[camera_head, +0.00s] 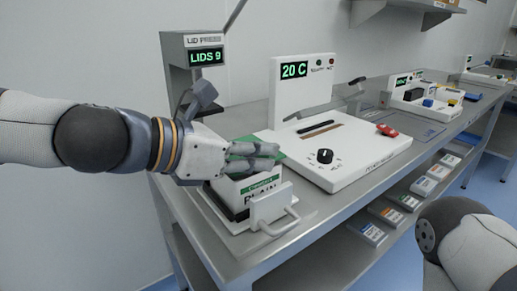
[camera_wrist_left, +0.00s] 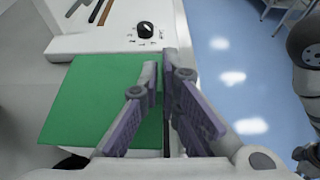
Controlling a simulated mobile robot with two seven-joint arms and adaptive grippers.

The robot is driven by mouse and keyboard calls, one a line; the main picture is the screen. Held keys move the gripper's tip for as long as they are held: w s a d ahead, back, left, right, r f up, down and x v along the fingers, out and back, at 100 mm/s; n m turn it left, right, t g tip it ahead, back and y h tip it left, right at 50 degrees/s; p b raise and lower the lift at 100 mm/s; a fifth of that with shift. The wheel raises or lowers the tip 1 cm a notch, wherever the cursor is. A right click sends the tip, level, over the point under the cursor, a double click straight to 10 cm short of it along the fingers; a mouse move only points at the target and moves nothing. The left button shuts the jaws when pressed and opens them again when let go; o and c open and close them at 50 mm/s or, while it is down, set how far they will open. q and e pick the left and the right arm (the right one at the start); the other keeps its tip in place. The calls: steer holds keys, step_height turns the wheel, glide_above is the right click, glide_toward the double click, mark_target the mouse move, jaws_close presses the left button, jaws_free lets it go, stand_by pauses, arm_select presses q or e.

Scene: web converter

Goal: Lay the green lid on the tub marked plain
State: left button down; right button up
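The green lid (camera_wrist_left: 88,98) shows face-on in the wrist view as a flat sheet, its right edge running between my fingers. In the head view only parts of the lid (camera_head: 238,151) show around my fingers, at the top of the white tub (camera_head: 262,192). The tub has a green band and dark lettering, partly covered. My left gripper (camera_head: 262,153) is over the tub, its fingers a small gap apart. I cannot tell whether they pinch the lid or how the lid meets the rim.
A white machine (camera_head: 335,150) with a 20 C display and black knob is right of the tub. A red object (camera_head: 387,130) lies on it. Labelled packs (camera_head: 385,212) sit on the lower shelf.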

arm_select(q)
steer(key=c, duration=1.8)
jaws_free()
steer(key=shift+r, duration=0.1)
steer(key=shift+s+a+r+p, duration=0.15)
steer(key=shift+r+p, duration=0.1)
steer(key=shift+r, duration=0.3)
steer(key=shift+s+a+r+p, duration=0.1)
steer(key=shift+r+p, duration=0.1)
steer(key=shift+r, duration=0.3)
steer(key=p+v, duration=0.1)
steer(key=v, duration=1)
steer(key=shift+a+f+p, duration=0.2)
steer(key=shift+f+p, duration=0.1)
steer(key=shift+p, duration=0.05)
arm_select(e)
steer(key=shift+t, duration=0.7)
steer(key=shift+w+r, duration=1.65)
steer(key=shift+w, duration=0.1)
